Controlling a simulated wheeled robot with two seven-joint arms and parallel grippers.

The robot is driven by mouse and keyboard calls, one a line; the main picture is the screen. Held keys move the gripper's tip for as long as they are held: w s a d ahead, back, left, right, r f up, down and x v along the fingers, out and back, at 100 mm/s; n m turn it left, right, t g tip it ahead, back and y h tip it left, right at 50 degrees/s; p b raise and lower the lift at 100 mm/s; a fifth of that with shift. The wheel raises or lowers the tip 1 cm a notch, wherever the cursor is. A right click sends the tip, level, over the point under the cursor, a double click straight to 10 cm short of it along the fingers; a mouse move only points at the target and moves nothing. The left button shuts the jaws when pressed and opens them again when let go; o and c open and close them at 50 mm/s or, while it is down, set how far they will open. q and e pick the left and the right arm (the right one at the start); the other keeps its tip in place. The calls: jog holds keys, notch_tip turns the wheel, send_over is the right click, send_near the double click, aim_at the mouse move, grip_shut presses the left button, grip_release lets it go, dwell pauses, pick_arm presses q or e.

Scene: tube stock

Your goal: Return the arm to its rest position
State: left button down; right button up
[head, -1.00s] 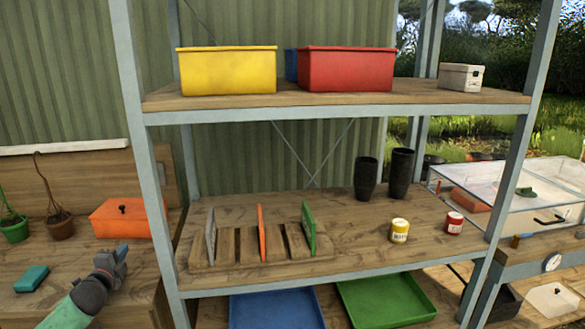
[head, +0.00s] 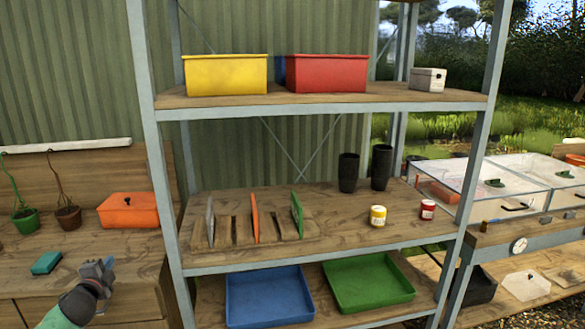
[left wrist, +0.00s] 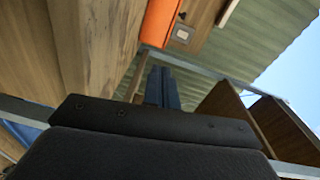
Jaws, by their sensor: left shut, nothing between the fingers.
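My left gripper (head: 106,266) is at the lower left of the head view, in front of the wooden bench and left of the shelf's front post. Its fingers are together with nothing between them, and it touches no object that I can see. In the left wrist view its dark fingers (left wrist: 162,88) point up the picture, toward an orange box (left wrist: 158,22) on the bench. My right gripper is in neither view.
The metal shelf post (head: 160,170) stands just right of my left gripper. A teal block (head: 46,263), the orange box (head: 128,210) and potted plants (head: 68,216) are on the bench. The shelf holds bins, dividers, cans and trays. A glass-topped frame (head: 500,190) stands at the right.

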pick_arm(q)
jog(key=shift+a+f+n+g+y, duration=0.3)
jog(key=shift+a+n+y, duration=0.1)
jog(key=shift+a, duration=0.05)
jog(key=s+d+f+n+g, duration=1)
jog(key=s+d+f, duration=0.8)
jog(key=s+d, duration=0.25)
jog(key=s+d+f+g+h, duration=0.1)
jog(key=s+d+f, duration=0.3)
jog(key=s+d, duration=0.3)
jog(key=s+d+f+n+g+h, duration=0.1)
jog(key=s+d+f, duration=0.3)
jog(key=s+d, duration=0.4)
jog(key=s+d+f+g+h, duration=0.3)
jog(key=s+d, duration=0.4)
jog(key=s, duration=0.4)
jog(key=shift+s+d+f+n, duration=0.35)
jog(key=shift+f+n, duration=0.05)
jog(key=shift+f, duration=0.2)
